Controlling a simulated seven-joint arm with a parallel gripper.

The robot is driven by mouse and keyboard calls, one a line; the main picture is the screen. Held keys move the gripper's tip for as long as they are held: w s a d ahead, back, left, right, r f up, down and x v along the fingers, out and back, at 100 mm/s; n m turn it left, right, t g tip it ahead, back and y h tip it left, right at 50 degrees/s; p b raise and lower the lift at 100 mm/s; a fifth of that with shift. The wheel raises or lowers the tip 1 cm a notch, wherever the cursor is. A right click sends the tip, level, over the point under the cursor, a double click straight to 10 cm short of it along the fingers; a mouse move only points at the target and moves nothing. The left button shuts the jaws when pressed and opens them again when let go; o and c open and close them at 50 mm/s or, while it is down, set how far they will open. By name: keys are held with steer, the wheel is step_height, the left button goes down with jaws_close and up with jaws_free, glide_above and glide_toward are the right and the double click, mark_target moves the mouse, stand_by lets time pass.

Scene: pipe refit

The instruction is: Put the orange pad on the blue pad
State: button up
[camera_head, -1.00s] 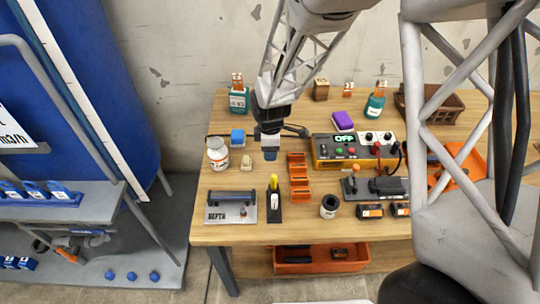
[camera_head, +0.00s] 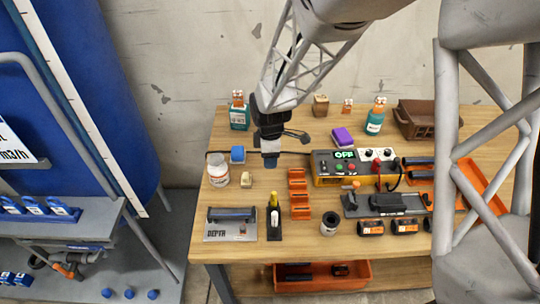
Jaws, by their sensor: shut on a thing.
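A blue pad (camera_head: 237,154) lies at the back left of the wooden table, beside the white jar. My gripper (camera_head: 270,160) points down just to the right of the blue pad and appears to be above the table. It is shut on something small. The held thing is mostly hidden by the gripper, and only a dark blue-grey end shows, so I cannot tell its colour or shape. I cannot make out an orange pad anywhere on the table.
A white jar (camera_head: 218,170) and a beige block (camera_head: 245,180) stand near the blue pad. A purple block (camera_head: 341,136), a control box (camera_head: 352,168) and orange trays (camera_head: 299,195) are to the right. A teal bottle (camera_head: 239,113) stands behind.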

steer(key=s+a, duration=0.3)
steer(key=a, duration=0.2)
steer(key=shift+s+a+f, duration=0.2)
steer(key=shift+a+f, duration=0.1)
steer(key=shift+f, duration=0.1)
steer(key=shift+w, duration=0.1)
glide_above(237, 150)
steer(key=shift+f, duration=0.7)
stand_by(0.4)
steer(key=shift+f, duration=1.8)
steer(key=shift+f, duration=0.1)
steer(key=o, duration=0.9)
